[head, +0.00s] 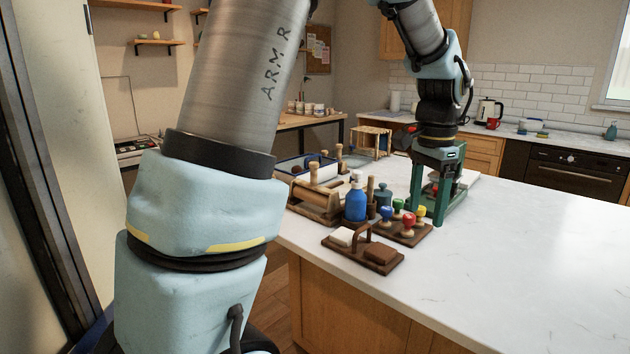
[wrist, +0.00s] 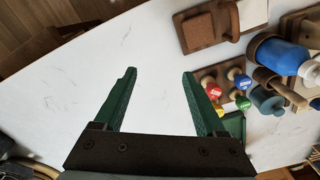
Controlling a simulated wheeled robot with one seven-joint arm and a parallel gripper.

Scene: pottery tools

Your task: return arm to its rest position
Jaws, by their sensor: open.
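My gripper (head: 428,190) hangs from my arm, pointing down over the white counter, close to the right side of a group of pottery tools. In the wrist view its two green fingers (wrist: 160,85) are spread apart. Only bare white counter shows between them, so it is empty. A wooden holder (head: 403,232) with colored knobbed stamps stands beside the gripper. In the wrist view the stamps (wrist: 214,91) lie just right of the right finger. My upper arm links fill the left of the head view.
A brown caddy (head: 379,257) with a handle, a blue bottle (head: 355,204) and a wooden rack with rollers (head: 315,200) stand left of the gripper. The white counter (head: 540,230) is clear to the right. A kettle (head: 489,111) stands on the back counter.

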